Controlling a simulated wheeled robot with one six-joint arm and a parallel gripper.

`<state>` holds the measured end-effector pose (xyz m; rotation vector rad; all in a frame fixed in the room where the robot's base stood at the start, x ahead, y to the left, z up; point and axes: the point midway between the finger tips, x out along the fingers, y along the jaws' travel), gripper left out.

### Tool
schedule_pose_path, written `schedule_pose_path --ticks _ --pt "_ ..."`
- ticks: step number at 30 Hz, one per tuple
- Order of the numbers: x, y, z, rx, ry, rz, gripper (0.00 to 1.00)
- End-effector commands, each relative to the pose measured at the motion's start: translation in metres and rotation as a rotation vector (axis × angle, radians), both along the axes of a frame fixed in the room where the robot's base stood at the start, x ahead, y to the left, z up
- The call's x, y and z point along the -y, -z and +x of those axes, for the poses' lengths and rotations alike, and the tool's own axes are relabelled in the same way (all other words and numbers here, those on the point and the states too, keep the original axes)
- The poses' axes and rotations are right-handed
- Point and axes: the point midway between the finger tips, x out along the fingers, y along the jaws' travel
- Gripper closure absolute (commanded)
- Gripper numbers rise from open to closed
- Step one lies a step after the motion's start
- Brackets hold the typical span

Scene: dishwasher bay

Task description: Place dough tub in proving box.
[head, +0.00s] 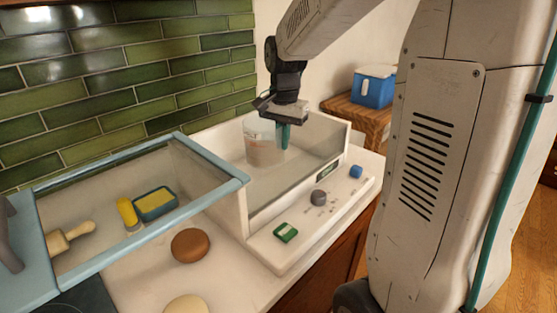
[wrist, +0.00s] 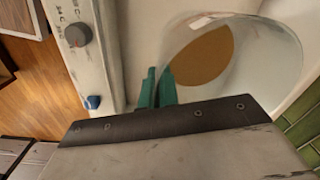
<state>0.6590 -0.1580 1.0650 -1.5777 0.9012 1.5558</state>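The dough tub (head: 260,150) is a clear round tub with tan dough in its lower part and reddish marks on its side. In the head view it is upright inside the proving box (head: 243,208), a white open-topped box with a clear front and a control panel. I cannot tell whether its base touches the box floor. My gripper (head: 284,137) points down at the tub's right side. In the wrist view, its teal fingers (wrist: 157,88) are close together at the tub's rim, with the tub (wrist: 285,50) to their right. They look shut on its wall.
A blue-framed glass case (head: 150,226) at left holds a rolling pin (head: 68,237), a yellow bottle (head: 127,212) and a yellow-topped container (head: 155,203). A brown round (head: 191,246) lies on the counter before it. A blue cooler (head: 374,88) stands behind the proving box.

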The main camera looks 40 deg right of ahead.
Motion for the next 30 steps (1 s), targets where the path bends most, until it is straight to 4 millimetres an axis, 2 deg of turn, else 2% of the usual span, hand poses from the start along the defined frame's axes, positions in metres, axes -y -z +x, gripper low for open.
schedule_pose_path --ticks 8,13,24,25,27,30 --pt "0.0 0.024 0.0 0.0 0.001 0.001 1.0" --pt "0.0 0.048 0.0 -0.001 0.001 0.0 1.0" --pt "0.0 0.053 0.0 0.001 0.001 0.0 1.0" --pt "0.0 0.054 0.0 0.0 0.001 0.0 0.95" --pt "0.0 0.053 0.0 0.001 0.001 0.001 0.76" --pt "0.0 0.053 0.0 0.001 0.001 0.001 0.76"
